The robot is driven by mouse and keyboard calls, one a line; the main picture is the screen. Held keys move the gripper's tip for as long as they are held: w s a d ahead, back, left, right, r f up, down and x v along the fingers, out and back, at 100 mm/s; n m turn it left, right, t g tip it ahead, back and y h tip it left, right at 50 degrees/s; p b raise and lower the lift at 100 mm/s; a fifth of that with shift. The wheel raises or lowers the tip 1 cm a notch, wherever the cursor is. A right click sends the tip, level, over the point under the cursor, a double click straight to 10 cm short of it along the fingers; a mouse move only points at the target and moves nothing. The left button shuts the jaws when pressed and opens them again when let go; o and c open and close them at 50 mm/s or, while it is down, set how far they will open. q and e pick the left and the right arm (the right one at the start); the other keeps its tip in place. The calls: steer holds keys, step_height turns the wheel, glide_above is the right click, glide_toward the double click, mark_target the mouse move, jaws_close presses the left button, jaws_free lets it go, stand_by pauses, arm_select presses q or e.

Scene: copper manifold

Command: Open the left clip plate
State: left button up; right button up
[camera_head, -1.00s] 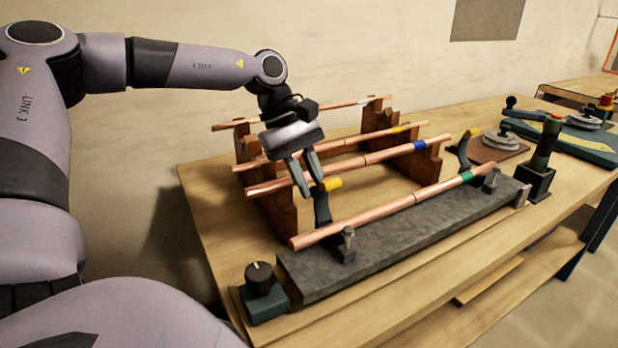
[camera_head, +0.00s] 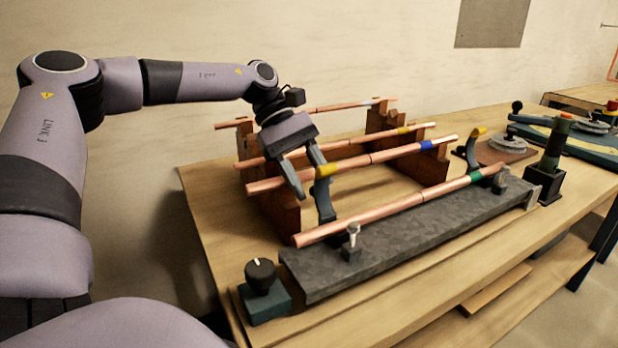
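The left clip plate (camera_head: 324,203) is a dark curved piece with a yellow tip (camera_head: 327,170). It stands upright behind the left part of the front copper pipe (camera_head: 400,202). My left gripper (camera_head: 309,180) is open. One finger is to the left of the clip plate, and the other comes down close behind its yellow tip. I cannot tell whether either finger touches it. The right clip plate (camera_head: 471,152), also dark with a yellow tip, stands near the pipe's far end. My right gripper is not in view.
Several copper pipes, one with a blue band (camera_head: 426,145), lie across brown wooden supports (camera_head: 270,195) behind. The front pipe rests along a grey metal block (camera_head: 400,240). A knob box (camera_head: 263,293) stands front left. A black stand (camera_head: 548,172) is at the right on the wooden table (camera_head: 205,205).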

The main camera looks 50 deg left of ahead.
arm_select(q)
steer(key=shift+v, duration=3.6)
